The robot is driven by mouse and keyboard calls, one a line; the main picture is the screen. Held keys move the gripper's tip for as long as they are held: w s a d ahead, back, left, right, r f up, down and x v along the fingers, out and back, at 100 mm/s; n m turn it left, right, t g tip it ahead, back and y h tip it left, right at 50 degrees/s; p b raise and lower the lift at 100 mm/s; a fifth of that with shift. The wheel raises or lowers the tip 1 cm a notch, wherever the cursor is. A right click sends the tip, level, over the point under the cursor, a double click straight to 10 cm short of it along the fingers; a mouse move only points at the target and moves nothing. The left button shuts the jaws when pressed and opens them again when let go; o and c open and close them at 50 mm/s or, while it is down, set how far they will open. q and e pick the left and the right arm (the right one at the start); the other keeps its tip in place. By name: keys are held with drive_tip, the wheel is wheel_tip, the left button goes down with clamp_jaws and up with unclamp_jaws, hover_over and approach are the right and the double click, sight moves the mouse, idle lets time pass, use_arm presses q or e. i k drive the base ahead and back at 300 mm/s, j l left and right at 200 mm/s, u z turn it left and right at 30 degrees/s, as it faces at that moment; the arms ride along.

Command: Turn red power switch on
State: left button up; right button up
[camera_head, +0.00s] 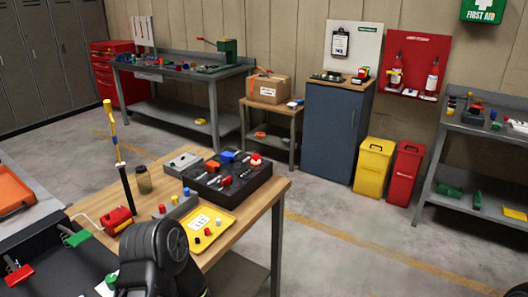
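A small red device (117,220) sits on the near wooden workbench (262,192), at its left end. A pale cord runs from its left side. I cannot make out a separate power switch on it or its position. A red-handled piece (17,271) and a green-handled piece (76,238) lie in a dark area at the lower left; I cannot tell what they are. A black rounded part, probably of my own arm, rises at the bottom centre and hides the bench's front edge. Neither gripper's fingertips can be seen.
The bench also holds a jar (144,180), a black tray (205,190) of tools, a yellow tray (228,222) with small parts and a thin upright pole (125,180). An orange tray (13,192) is at left. Grey floor (330,235) is open to the right.

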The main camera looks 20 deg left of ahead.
sight(227, 180)
drive_tip(key=i+l, duration=0.1)
drive_tip(key=i, duration=0.9)
